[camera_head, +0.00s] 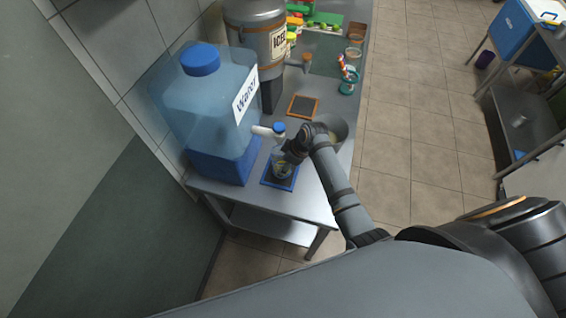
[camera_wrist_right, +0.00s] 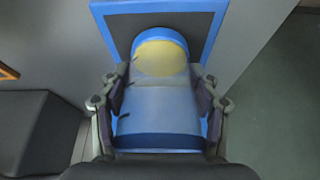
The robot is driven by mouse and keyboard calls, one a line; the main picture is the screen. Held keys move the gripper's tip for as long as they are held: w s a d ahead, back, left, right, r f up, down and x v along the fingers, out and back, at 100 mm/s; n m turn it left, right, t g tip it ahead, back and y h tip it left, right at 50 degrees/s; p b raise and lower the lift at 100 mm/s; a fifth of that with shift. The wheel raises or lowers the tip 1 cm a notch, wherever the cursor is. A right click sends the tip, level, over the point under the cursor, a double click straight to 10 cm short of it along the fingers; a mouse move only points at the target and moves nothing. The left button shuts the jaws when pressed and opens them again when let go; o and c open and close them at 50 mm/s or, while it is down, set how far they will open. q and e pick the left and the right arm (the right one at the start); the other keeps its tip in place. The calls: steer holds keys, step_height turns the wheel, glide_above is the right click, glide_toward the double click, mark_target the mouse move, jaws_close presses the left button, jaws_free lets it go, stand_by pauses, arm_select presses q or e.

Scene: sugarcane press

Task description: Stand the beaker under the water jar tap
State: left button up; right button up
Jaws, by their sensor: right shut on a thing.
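The water jar (camera_head: 210,125), a big clear blue container with a blue cap and a "Water" label, stands on the metal counter. Its white tap (camera_head: 265,131) with a blue knob (camera_head: 280,127) points right. Below the tap lies a blue-edged dark mat (camera_head: 268,181). The clear beaker (camera_head: 281,168) is over this mat, under the tap end. My right gripper (camera_head: 290,156) is shut on the beaker from the right. In the right wrist view the beaker (camera_wrist_right: 160,105) shows blue bands and a yellowish patch between both fingers. I cannot tell whether its base touches the mat. My left gripper is not in view.
An orange-edged mat (camera_head: 303,106) lies farther back, in front of a grey "ICE" dispenser (camera_head: 258,40). A metal bowl (camera_head: 337,124) is right of my gripper. A teal holder (camera_head: 348,78) and colourful items stand behind.

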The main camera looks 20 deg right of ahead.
steer(key=shift+w+a+f, duration=0.15)
steer(key=shift+w+a, duration=0.05)
steer(key=shift+a, duration=0.05)
steer(key=shift+s+d+f, duration=0.1)
steer(key=shift+f, duration=0.05)
steer(key=o, duration=1.3)
steer(key=shift+d+r, duration=0.15)
steer(key=shift+r, duration=0.3)
steer(key=b+v, duration=0.1)
steer(key=v, duration=1)
steer(key=shift+r, duration=0.25)
